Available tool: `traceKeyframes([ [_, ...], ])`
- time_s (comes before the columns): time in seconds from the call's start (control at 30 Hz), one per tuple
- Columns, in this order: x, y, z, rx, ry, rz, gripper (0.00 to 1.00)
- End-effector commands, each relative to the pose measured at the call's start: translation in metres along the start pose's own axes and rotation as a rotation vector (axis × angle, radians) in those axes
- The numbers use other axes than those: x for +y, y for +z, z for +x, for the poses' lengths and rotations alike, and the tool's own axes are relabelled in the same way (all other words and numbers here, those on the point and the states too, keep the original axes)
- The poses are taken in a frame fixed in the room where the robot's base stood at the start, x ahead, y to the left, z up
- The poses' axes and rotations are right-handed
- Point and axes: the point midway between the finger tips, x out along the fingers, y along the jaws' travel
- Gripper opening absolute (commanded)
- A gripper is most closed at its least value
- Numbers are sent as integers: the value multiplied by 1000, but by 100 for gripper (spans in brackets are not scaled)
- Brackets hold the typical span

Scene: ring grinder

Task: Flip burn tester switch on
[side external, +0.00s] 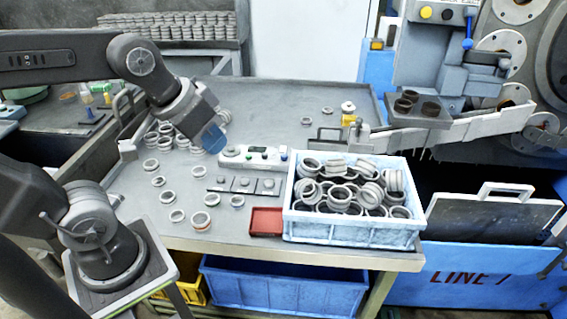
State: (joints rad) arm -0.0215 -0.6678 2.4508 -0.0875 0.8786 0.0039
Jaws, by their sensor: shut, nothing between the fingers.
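A long white box with a small display, a round dial and small buttons, which looks like the burn tester (253,165), sits on the grey table, left of the crate. A small blue part (284,157) stands at its right end; I cannot tell whether this is the switch or which way it is set. My gripper (214,142) is above the table, to the upper left of the box and apart from it. It points down with its blue-grey end and is shut and empty. It hides some of the rings behind it.
A pale blue crate (345,232) full of metal rings stands right of the box. A small red tray (266,222) and a dark plate with round pieces (240,187) lie in front. Loose rings (158,181) are scattered at left. The table (285,100) is mostly clear behind the box.

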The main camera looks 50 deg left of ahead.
Motion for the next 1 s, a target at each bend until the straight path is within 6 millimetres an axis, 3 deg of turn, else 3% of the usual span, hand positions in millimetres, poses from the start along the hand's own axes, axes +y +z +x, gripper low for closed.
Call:
traceKeyframes([
  [0.23, 11, -79, 22, -26, 163, -261, 0],
  [0.47, -2, -160, 60, -21, 296, -551, 0],
  [0.7, -46, -233, 120, 6, 396, -882, 0],
  [0.83, -81, -263, 160, 30, 432, -1071, 0],
  [1.0, -134, -287, 216, 67, 461, -1313, 0],
])
